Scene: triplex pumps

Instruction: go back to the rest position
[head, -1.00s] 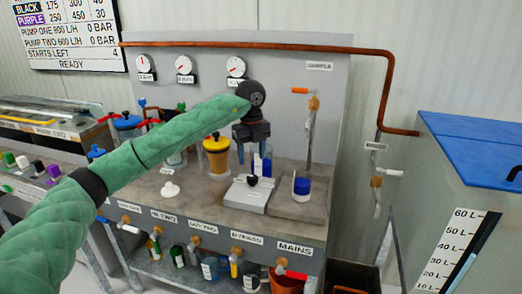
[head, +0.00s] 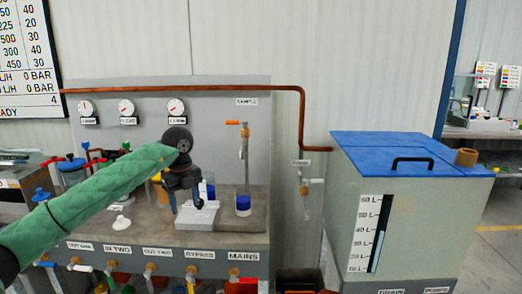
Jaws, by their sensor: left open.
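My left arm, in a green sleeve, comes in from the left in the head view. Its dark left gripper (head: 186,194) points down over the pump bench, open. It is in front of a small grey plate (head: 196,216) on the bench and partly hides a white and blue container (head: 207,191) behind it. I cannot tell any contact, and I see nothing held. My right gripper is not in view.
A blue and white beaker (head: 243,205) stands under the sample tap (head: 243,150). Valves with labels line the bench front (head: 190,254). A large tank with a blue lid (head: 385,146) stands at the right. Three gauges (head: 126,108) are on the back panel.

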